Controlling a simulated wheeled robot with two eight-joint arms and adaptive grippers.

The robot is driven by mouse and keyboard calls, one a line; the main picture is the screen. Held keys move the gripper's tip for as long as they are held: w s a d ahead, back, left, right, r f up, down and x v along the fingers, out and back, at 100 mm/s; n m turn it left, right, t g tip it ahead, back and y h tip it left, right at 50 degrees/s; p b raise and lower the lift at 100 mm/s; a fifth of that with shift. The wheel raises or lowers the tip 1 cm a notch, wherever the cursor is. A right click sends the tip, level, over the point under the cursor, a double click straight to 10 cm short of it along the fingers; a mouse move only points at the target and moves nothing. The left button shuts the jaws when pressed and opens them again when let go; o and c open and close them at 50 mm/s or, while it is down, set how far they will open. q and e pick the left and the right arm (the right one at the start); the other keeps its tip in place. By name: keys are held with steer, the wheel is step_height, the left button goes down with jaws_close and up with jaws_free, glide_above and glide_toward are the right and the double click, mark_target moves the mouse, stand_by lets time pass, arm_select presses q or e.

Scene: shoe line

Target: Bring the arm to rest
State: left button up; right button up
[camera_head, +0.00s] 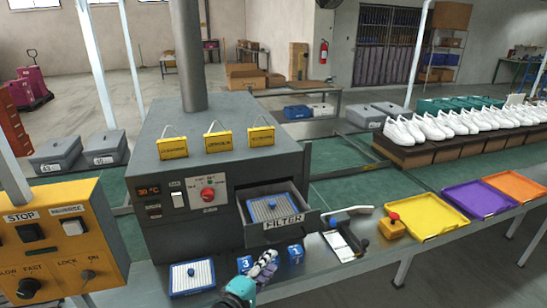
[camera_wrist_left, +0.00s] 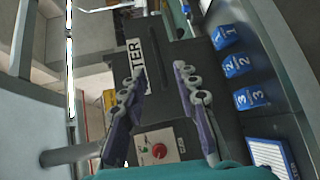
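My left gripper (camera_head: 264,266) is low in the middle of the head view, above the front of the bench and in front of the grey machine (camera_head: 160,140). In the left wrist view, its two fingers (camera_wrist_left: 160,74) stand apart with nothing between them, so it is open and empty. The machine's drawer labelled FILTER (camera_head: 284,224) is pulled out behind the gripper, with a blue-rimmed filter (camera_head: 270,207) lying in it. My right gripper shows in neither view.
Small blue numbered blocks (camera_wrist_left: 238,66) stand beside the gripper. A second blue-rimmed filter (camera_head: 191,276) lies on the bench to the left. A blue-handled tool (camera_head: 345,213), a yellow box with a red button (camera_head: 391,226) and coloured trays (camera_head: 426,217) lie to the right.

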arm_select(q)
steer(key=s+a+f+m+g+y, duration=0.2)
steer(key=s+a+m+g+y, duration=0.1)
steer(key=s+a+m, duration=0.3)
steer(key=s+a+f+m+g+y, duration=0.2)
steer(key=s+a+m+g+y, duration=0.2)
steer(key=s+a+m, duration=0.3)
steer(key=s+a, duration=0.3)
steer(key=s, duration=0.1)
steer(key=shift+f+y, duration=0.3)
steer(key=shift+f, duration=0.05)
